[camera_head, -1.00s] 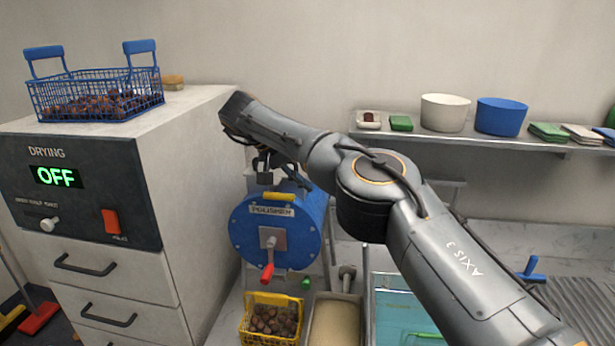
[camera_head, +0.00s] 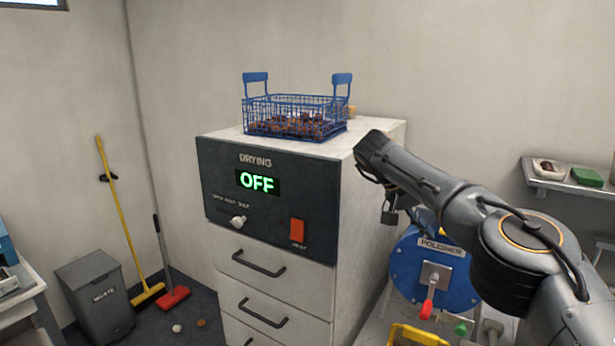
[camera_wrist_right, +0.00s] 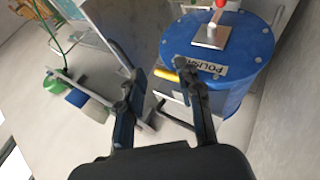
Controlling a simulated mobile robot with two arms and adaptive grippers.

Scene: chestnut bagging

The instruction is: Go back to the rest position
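My right arm comes in from the right in the head view, with its right gripper (camera_head: 392,208) pointing down beside the right side of the drying cabinet (camera_head: 372,200). In the right wrist view the two fingers (camera_wrist_right: 160,80) stand apart with nothing between them. Beyond them is the blue drum polisher (camera_wrist_right: 225,55), which also shows in the head view (camera_head: 408,265), partly behind my arm. My left gripper is not in view.
A blue wire basket (camera_head: 293,105) of chestnuts stands on the cabinet, whose display reads OFF. Part of a yellow basket (camera_head: 418,337) shows below the polisher.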

